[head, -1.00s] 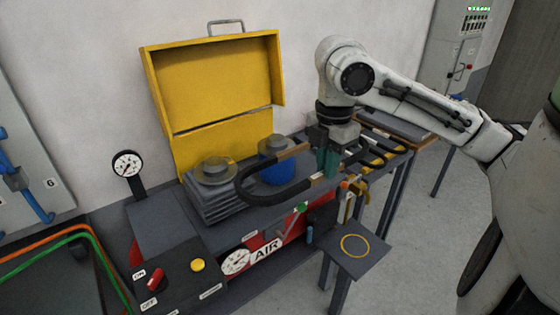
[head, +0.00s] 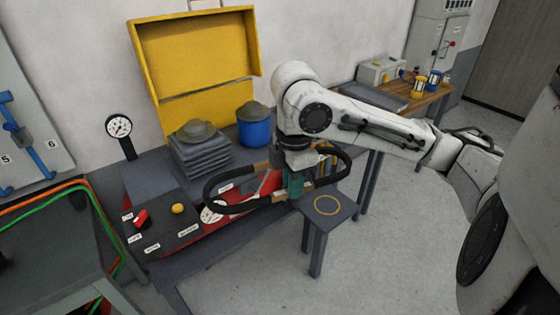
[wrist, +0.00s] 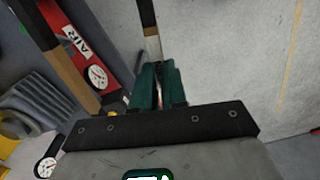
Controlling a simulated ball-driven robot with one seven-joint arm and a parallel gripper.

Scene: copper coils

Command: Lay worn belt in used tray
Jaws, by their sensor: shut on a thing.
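The worn belt (head: 230,201) is a black oval loop with tan patches. My gripper (head: 293,186) has green fingers and is shut on its near side. The loop hangs roughly level above the bench's front right part, reaching past the small stand. In the wrist view my gripper (wrist: 158,80) shows at the centre, with a tan stretch of the belt (wrist: 148,14) beyond its fingertips. I cannot make out which surface is the used tray; no readable label marks it.
A small grey stand (head: 345,206) with a yellow ring is right of the bench. A yellow open case (head: 195,50), a blue pot (head: 254,134), stacked grey slabs (head: 200,157) and a gauge (head: 118,126) occupy the bench. Open floor (head: 400,240) lies to the right.

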